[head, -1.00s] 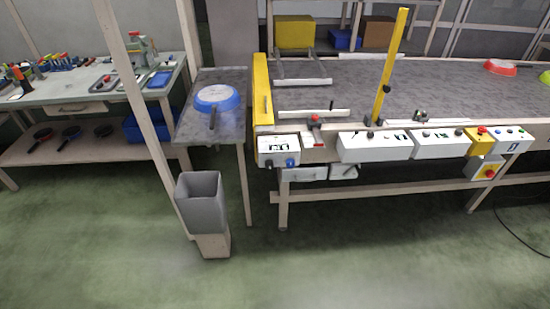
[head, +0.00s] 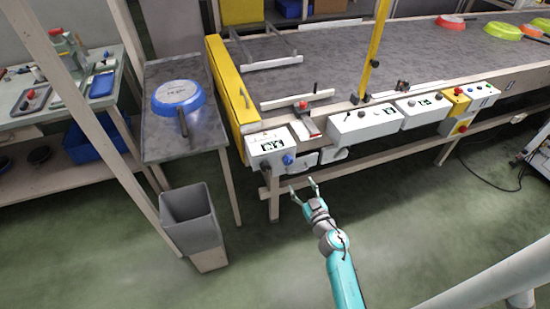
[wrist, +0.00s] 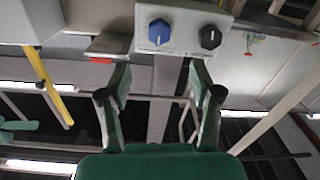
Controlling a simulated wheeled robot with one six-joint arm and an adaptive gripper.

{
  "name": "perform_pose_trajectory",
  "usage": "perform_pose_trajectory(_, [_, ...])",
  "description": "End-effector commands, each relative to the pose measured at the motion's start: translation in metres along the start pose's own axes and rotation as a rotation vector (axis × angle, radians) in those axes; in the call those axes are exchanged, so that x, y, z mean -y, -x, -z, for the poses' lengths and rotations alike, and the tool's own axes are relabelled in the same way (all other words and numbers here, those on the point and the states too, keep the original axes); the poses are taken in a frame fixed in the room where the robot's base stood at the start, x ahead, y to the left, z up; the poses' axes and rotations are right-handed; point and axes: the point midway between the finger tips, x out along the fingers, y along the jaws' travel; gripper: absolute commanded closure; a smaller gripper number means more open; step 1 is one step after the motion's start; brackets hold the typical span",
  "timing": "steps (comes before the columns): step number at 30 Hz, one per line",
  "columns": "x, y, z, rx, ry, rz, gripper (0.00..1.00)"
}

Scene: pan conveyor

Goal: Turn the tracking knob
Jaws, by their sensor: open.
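A white control box (head: 268,142) is mounted at the conveyor's near left corner. A blue knob (head: 288,160) shows on its face in the head view. In the wrist view the blue knob (wrist: 159,31) sits beside a black knob (wrist: 210,37) on a pale panel (wrist: 183,20). I cannot read which knob is for tracking. My gripper (head: 303,188) is open and empty, in front of and below the box. In the wrist view my gripper's fingertips (wrist: 159,65) are spread apart just below the panel, with no contact visible.
A red-handled part (head: 303,105) and more control boxes (head: 365,122) line the conveyor's front edge. A side table (head: 150,138) holds a blue pan (head: 177,95). A grey bin (head: 192,217) stands on the floor at left. Floor before the conveyor is clear.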

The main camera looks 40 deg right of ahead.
Motion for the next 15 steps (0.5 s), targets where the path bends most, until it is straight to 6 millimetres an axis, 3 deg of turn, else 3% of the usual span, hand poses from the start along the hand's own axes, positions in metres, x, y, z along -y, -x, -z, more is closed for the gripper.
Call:
perform_pose_trajectory(8, [-0.005,-0.023,0.0,0.0,0.004,-0.002,0.36])
perform_pose_trajectory(15, [-0.004,-0.065,0.001,-0.001,0.004,-0.002,0.36])
